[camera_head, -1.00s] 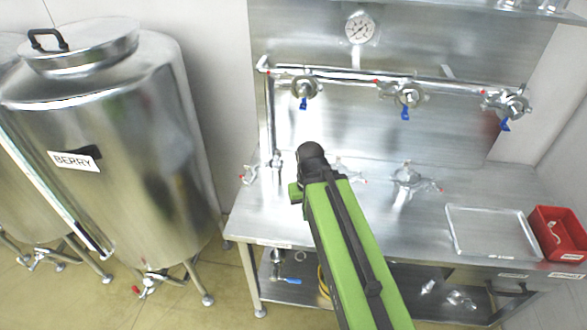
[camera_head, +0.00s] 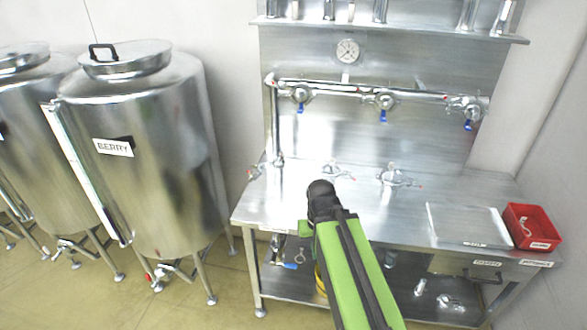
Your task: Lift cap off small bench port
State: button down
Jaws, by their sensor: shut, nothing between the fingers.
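The steel bench (camera_head: 405,215) has several capped, clamped ports along its back. My gripper's fingers do not show.
A pipe manifold (camera_head: 350,92) with blue-handled valves crosses the back panel below a gauge (camera_head: 347,51). A tray (camera_head: 465,224) and a red bin (camera_head: 533,227) are at the bench's right. The BERRY tank (camera_head: 155,190) stands left. Floor between tank and bench is clear.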

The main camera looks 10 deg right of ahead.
aim_at(278, 164)
jog(key=u, duration=0.15)
jog(key=i, duration=0.95)
jog(key=u, duration=1.65)
jog(key=i, duration=0.3)
jog(key=u, duration=0.45)
jog(key=k, duration=0.75)
jog(key=z, duration=0.1)
